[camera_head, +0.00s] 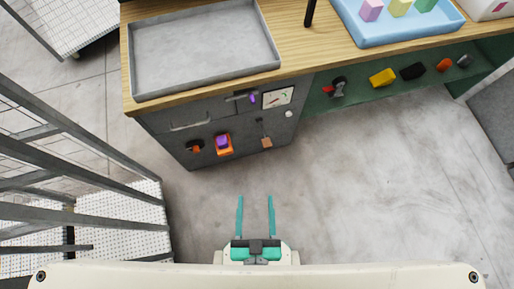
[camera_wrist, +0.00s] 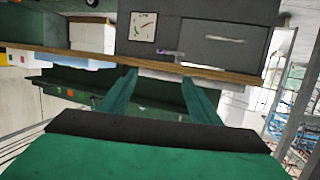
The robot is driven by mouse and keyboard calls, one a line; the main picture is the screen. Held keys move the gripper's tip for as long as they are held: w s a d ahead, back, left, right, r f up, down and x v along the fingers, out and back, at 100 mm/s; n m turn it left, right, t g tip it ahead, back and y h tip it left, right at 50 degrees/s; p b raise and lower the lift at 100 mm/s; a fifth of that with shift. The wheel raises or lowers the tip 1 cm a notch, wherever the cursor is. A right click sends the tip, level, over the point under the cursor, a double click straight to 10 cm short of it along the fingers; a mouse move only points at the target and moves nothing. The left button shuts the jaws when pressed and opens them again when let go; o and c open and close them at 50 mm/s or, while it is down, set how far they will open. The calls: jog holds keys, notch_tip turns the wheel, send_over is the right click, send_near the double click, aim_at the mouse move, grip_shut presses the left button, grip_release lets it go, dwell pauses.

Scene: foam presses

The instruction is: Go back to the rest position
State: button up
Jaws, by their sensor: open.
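My gripper (camera_head: 255,217) is open and empty, with its two teal fingers parallel and apart. In the head view it is at the lower middle, over bare floor in front of the workbench, touching nothing. In the wrist view my gripper (camera_wrist: 157,98) points at the bench, whose wooden edge (camera_wrist: 215,72) runs across behind the fingertips.
The wooden workbench (camera_head: 305,48) carries an empty grey tray (camera_head: 205,92) and a blue tray (camera_head: 385,40) with coloured foam blocks. Several small tools and blocks show along its front. A metal rack (camera_head: 80,195) stands close on the left. The floor (camera_head: 380,190) at right is clear.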

jog(key=shift+s+d+r, duration=0.1)
jog(key=shift+s+r, duration=0.05)
jog(key=shift+r, duration=0.5)
jog(key=shift+s+d+r, duration=0.1)
jog(key=shift+s+r, duration=0.05)
jog(key=shift+r, duration=0.45)
dwell(0.3)
